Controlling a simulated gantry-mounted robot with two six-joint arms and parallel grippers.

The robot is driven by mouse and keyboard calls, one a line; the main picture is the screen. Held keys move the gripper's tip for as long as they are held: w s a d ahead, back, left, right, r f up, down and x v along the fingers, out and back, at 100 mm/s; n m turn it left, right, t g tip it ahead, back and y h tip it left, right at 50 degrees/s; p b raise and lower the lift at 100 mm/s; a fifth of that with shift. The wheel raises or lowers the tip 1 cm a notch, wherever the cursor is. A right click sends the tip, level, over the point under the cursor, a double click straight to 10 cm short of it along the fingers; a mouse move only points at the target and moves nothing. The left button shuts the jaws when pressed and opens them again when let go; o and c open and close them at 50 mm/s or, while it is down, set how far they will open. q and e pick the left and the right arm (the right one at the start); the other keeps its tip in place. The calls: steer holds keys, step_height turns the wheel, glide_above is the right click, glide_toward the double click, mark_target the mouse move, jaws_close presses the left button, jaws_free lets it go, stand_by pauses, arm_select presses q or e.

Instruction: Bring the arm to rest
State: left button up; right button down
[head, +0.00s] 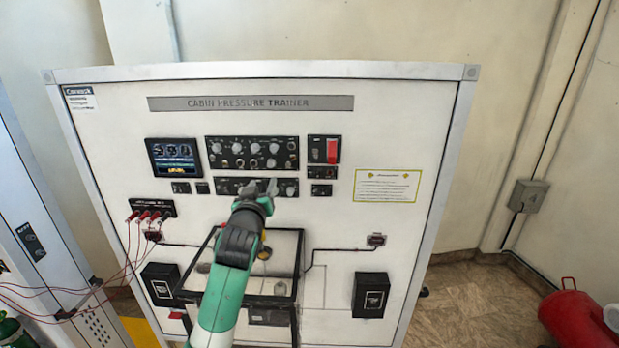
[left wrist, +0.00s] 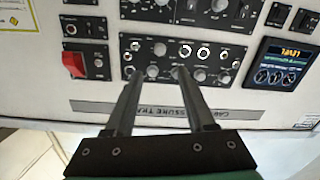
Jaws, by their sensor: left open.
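My left gripper (head: 261,187) is at the end of my green and black arm, in front of the lower knob panel (head: 228,186) of the cabin pressure trainer (head: 110,120). In the left wrist view my left gripper (left wrist: 158,73) has its two fingers apart, with nothing between them. There the fingertips overlap the upper knob panel (left wrist: 213,55), which appears upside down. I cannot tell whether the fingertips touch the board. My right gripper is not in view.
A framed stand (head: 283,300) is behind my arm, low on the board. A red guarded switch (head: 331,151), a display (head: 175,158) and red plugs with wires (head: 148,215) are on the board. A red tank (head: 575,315) lies at lower right. Open floor lies right of the board.

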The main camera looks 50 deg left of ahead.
arm_select(q)
steer(key=w+d+r+m+t+h, duration=0.1)
steer(key=d+r+t+h, duration=0.2)
steer(key=d, duration=0.5)
steer(key=d+r+m+t+h, duration=0.1)
steer(key=d+r+m+t, duration=0.1)
steer(key=d+r, duration=0.45)
steer(key=w+d+r+m+t+h, duration=0.1)
steer(key=d+r+t+h, duration=0.15)
steer(key=d, duration=0.75)
steer(key=s+d+r+m+t+h, duration=0.7)
steer(key=s+d+r, duration=0.5)
steer(key=s, duration=0.4)
steer(key=shift+r+m+t+h+p, duration=0.35)
steer(key=shift+m+h, duration=0.35)
steer(key=shift+h, duration=0.05)
